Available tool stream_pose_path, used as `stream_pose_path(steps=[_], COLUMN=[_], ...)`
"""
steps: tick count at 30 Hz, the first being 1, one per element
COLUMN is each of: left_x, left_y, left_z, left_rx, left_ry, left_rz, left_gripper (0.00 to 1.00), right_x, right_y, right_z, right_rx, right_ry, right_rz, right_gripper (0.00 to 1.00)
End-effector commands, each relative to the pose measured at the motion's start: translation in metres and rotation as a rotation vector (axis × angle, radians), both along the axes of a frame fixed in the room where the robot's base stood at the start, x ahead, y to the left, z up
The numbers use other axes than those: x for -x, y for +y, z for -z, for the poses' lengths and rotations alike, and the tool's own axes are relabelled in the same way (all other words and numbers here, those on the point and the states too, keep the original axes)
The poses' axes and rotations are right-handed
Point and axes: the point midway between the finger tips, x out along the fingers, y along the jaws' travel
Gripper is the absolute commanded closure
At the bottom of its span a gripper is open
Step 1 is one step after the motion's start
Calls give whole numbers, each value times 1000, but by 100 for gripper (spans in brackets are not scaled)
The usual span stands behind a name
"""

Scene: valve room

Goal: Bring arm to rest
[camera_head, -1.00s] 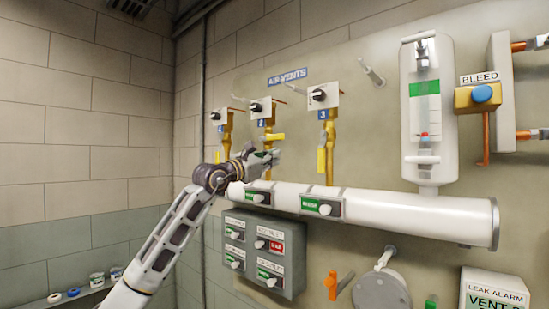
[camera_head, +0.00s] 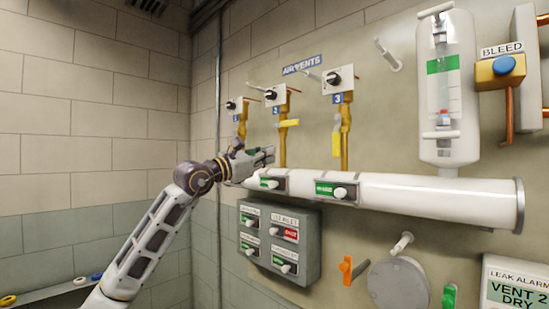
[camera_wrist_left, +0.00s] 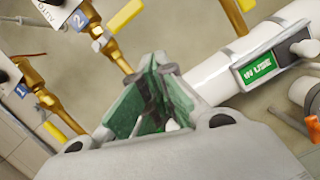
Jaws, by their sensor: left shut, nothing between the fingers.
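My left gripper (camera_head: 267,154) is shut and empty in the head view, in front of the wall near the left end of the white pipe (camera_head: 430,197). It is just below and left of air vent valve 2's brass pipe (camera_head: 282,150). In the left wrist view the dark green finger pads of the gripper (camera_wrist_left: 160,65) are together, with nothing visible between them. The white pipe (camera_wrist_left: 213,75) passes behind and right of the fingers there. My right gripper is in neither view.
Vent 2's yellow handle (camera_head: 288,123) lies sideways; vent 3's yellow handle (camera_head: 336,145) hangs down. A grey switch box (camera_head: 308,262) is below the pipe. An orange handle (camera_head: 346,268) and a round grey cover (camera_head: 398,287) are lower right.

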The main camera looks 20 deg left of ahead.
Motion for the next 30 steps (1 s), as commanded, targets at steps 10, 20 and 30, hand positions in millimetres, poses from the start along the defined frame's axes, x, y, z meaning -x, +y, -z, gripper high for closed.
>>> stream_pose_path(steps=[10, 20, 30], left_x=[8, 8, 9], left_y=[2, 2, -22], left_z=[3, 2, 17], left_rx=[-1, -1, 65], left_ry=[1, 1, -1], left_rz=[1, 1, 91], left_gripper=[100, 100, 100], right_x=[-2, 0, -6], right_y=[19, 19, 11], right_z=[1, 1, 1], right_rx=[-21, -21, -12], right_ry=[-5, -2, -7], right_rz=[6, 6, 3], right_gripper=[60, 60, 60])
